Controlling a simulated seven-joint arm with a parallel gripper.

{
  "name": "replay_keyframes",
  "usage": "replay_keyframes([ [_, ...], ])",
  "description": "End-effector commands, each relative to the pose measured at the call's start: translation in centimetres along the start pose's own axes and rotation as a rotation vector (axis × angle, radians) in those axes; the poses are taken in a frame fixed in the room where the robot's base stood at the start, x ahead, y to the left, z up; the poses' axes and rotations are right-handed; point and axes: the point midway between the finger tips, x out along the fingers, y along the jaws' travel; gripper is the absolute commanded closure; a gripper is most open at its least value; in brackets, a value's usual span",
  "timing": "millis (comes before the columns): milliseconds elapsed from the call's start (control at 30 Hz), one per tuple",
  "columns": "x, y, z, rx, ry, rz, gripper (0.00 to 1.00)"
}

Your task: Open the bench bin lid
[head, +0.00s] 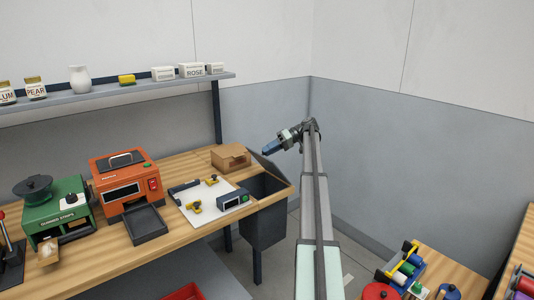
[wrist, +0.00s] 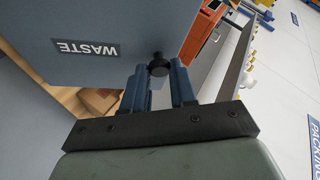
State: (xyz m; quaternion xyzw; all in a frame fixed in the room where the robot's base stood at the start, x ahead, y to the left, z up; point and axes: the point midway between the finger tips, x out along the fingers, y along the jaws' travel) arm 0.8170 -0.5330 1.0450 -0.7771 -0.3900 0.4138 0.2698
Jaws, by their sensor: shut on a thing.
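The bench bin (head: 264,222) is a dark grey box set into the right end of the wooden bench. Its lid (head: 268,167) stands tilted up, and the dark opening shows beneath it. My gripper (head: 267,151) is at the raised lid in the head view. In the wrist view my gripper (wrist: 160,78) has its blue fingers on either side of the knob, shut on it. The knob's stem is partly hidden.
A white mat (head: 190,212) with tools and a cardboard box (head: 231,157) are on the bench left of the bin. An orange machine (head: 124,181) and a green machine (head: 57,210) stand farther left. A shelf (head: 110,91) runs above. Grey walls close the corner behind my arm.

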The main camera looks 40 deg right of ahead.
Motion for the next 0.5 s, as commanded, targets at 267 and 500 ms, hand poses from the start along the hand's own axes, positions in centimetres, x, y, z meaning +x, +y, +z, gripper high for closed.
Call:
replay_keyframes([
  [267, -0.15, 0.04, -0.03, 0.004, 0.005, -0.009, 1.0],
  [500, -0.13, 0.04, -0.03, 0.004, 0.004, -0.008, 0.69],
])
